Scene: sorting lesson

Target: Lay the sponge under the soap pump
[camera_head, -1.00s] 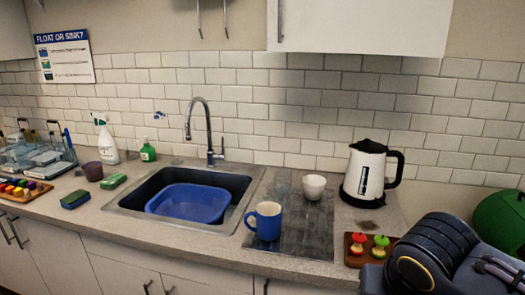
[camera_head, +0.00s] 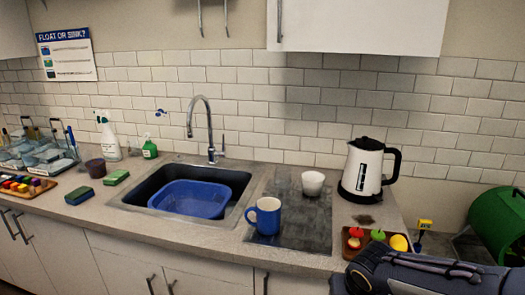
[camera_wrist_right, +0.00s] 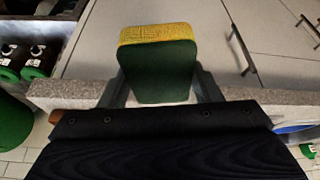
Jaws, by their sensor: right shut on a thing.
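The soap pump, a small green bottle (camera_head: 149,149), stands at the back of the counter, left of the sink, with bare counter in front. In the right wrist view, my right gripper (camera_wrist_right: 158,88) is shut on a sponge (camera_wrist_right: 158,70) with a yellow face and a dark green face. Its fingers press the sponge from both sides, and the counter edge shows behind it. In the head view only my right arm shows at the lower right; its gripper and the held sponge are out of frame. My left gripper is in neither view.
Two other sponges, one green (camera_head: 116,177) and one blue with green (camera_head: 79,195), lie left of the sink (camera_head: 236,205). A blue mug (camera_head: 266,217) and kettle (camera_head: 362,172) stand right.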

